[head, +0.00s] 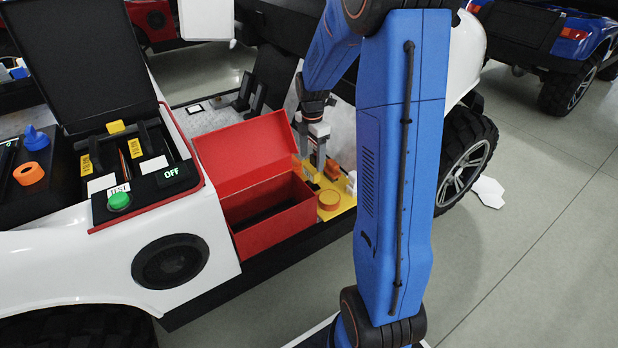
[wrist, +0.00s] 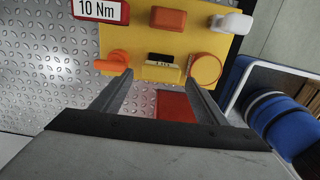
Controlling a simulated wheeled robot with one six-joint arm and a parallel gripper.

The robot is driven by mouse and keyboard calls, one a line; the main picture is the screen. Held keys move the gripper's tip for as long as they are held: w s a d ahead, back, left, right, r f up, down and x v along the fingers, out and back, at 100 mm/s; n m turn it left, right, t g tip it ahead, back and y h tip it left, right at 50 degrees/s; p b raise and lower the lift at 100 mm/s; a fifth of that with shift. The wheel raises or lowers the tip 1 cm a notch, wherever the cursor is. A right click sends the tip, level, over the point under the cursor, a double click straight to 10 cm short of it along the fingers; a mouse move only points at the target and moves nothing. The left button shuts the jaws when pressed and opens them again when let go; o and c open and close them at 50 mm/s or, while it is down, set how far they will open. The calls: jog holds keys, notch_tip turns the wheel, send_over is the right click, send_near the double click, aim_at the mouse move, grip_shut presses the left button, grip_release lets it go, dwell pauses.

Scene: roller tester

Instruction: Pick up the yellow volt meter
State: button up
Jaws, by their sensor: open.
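In the wrist view a small yellow block with a dark top and tiny dark lettering (wrist: 161,73), likely the yellow volt meter, sits at the near edge of a yellow board (wrist: 197,42). My gripper (wrist: 160,79) is open, its fingers on either side of the block in the picture; I cannot tell if they touch it. In the head view my gripper (head: 318,163) points down over the same yellow board (head: 342,200), right of the red box. The block cannot be made out there.
On the board are an orange block (wrist: 168,19), an orange knob (wrist: 113,63), a yellow-orange disc (wrist: 206,68) and a white piece (wrist: 232,23). A red "10 Nm" label (wrist: 98,10) is beside it. An open red box (head: 273,213) stands left of my gripper.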

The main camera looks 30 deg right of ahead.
aim_at(311, 176)
jog(key=shift+s+a+f, duration=0.1)
jog(key=shift+f, duration=4.65)
jog(key=c, duration=1.1)
jog(key=shift+o, duration=0.2)
jog(key=shift+r, duration=0.15)
